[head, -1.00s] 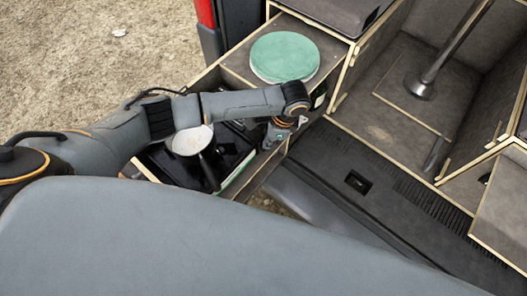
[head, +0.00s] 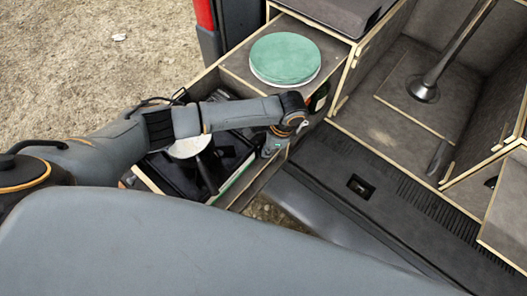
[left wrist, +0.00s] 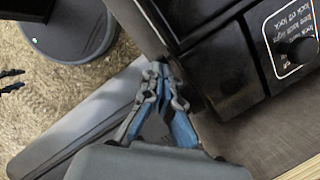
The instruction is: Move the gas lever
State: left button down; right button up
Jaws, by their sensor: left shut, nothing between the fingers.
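A black camping stove (head: 233,152) sits in the pulled-out drawer in the head view, partly hidden by my left arm. In the left wrist view the stove (left wrist: 222,60) shows its black front with a white-outlined label and a dark knob or lever (left wrist: 298,48) at the right. I cannot tell how the lever is set. My left gripper (head: 270,149) is at the stove's right end, beside the drawer wall. In the left wrist view its blue fingers (left wrist: 160,72) are shut and empty, left of the stove front and apart from the lever. My right gripper is out of view.
A light pan (head: 190,146) with a dark handle rests on the stove. A green round lid or plate (head: 285,57) lies on the surface behind. The drawer wall (head: 262,180) and van bumper (head: 350,190) are close to the gripper. Gravelly ground is at the left.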

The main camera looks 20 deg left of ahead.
pick_arm(q)
jog(key=d, duration=0.2)
jog(key=w+d+r, duration=0.1)
jog(key=shift+p, duration=0.35)
jog(key=v, duration=1.2)
jog(key=shift+d, duration=0.1)
